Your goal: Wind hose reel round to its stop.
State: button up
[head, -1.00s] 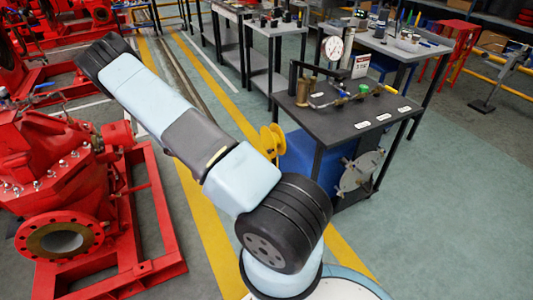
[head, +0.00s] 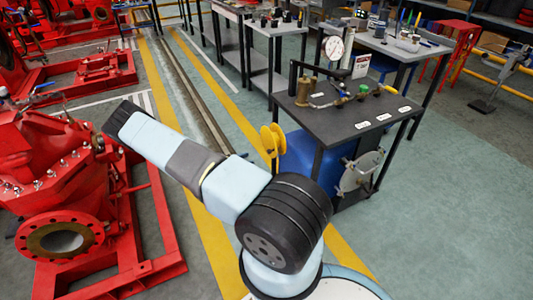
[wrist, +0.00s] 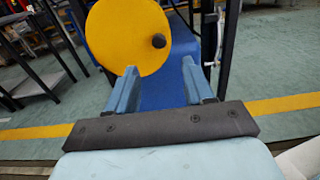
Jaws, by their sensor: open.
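The yellow hose reel (head: 272,139) is mounted at the left side of the dark-topped bench, by its front left leg. In the wrist view the reel is a flat yellow disc (wrist: 122,40) with a dark round knob (wrist: 158,41) near its right edge. My gripper (wrist: 160,75) is open, with two blue fingers pointing up toward the reel's lower part. The knob appears above the gap between the fingers, and nothing is held.
A red pump (head: 55,185) on a red frame stands at the left. Floor with yellow lines lies between pump and bench.

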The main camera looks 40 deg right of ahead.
send_near(270, 142)
jog(key=s+d+f, duration=0.2)
jog(key=s+d, duration=0.2)
jog(key=s, duration=0.1)
jog(key=shift+r, duration=0.2)
jog(key=shift+c, duration=0.5)
jog(key=shift+s+a, duration=0.1)
jog(key=shift+s, duration=0.05)
grip_shut()
jog(key=shift+a, duration=0.25)
